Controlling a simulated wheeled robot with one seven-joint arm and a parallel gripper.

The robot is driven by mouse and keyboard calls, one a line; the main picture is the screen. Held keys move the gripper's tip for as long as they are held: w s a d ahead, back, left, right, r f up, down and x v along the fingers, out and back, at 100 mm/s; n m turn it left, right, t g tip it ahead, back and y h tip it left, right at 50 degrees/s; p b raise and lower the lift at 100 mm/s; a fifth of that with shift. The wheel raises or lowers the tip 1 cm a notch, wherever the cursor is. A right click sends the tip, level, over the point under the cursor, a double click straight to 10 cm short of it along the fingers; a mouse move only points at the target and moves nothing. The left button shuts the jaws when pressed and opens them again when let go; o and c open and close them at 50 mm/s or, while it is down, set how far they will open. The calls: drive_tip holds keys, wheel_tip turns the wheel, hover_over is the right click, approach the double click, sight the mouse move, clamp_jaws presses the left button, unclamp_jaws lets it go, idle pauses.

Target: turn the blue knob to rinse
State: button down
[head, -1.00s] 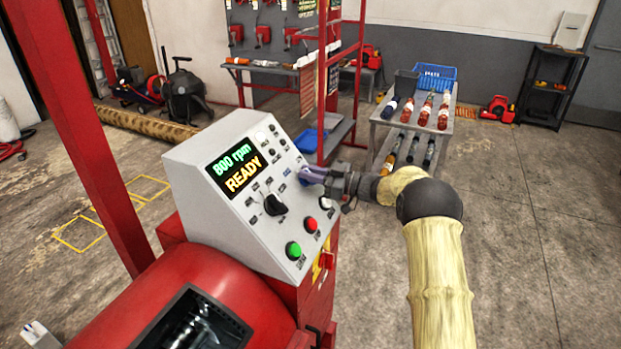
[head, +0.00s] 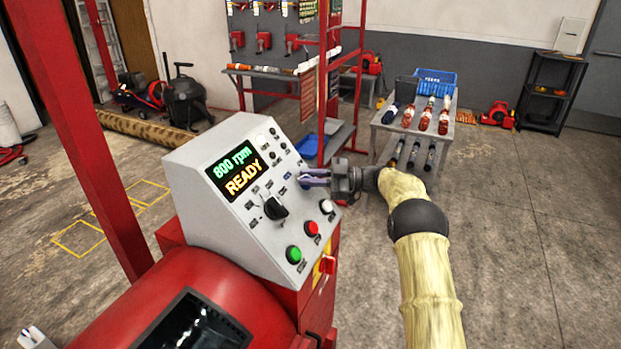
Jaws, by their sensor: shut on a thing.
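The grey sloped control panel (head: 190,150) stands at the centre of the head view, with a lit display reading "800 rpm READY". My gripper (head: 304,179) is at the panel's upper right side, with its fingers pointing left onto the panel face. It is shut on the blue knob, which is mostly hidden by the fingers. I cannot read the knob's setting or the small labels around it. A larger black knob (head: 275,208) sits lower left of my gripper.
Green (head: 293,254), red (head: 311,228) and white (head: 326,206) buttons lie below my gripper on the panel. A red post (head: 85,130) rises at left. A grey cart (head: 385,118) with bottles and a blue basket stands behind my arm. The floor at right is clear.

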drive_tip(key=shift+f, duration=0.45)
drive_tip(key=c, duration=1.5)
unclamp_jaws()
drive_tip(key=shift+d, duration=0.1)
drive_tip(key=shift+c, duration=0.2)
drive_tip(key=shift+o, duration=0.7)
drive_tip(key=shift+w, duration=0.1)
drive_tip(key=shift+r, duration=0.25)
drive_tip(key=d+b, duration=0.1)
drive_tip(key=d, duration=1.6)
drive_tip(key=shift+d+b, duration=0.15)
drive_tip(key=shift+b, duration=0.15)
drive_tip(key=shift+w, duration=0.15)
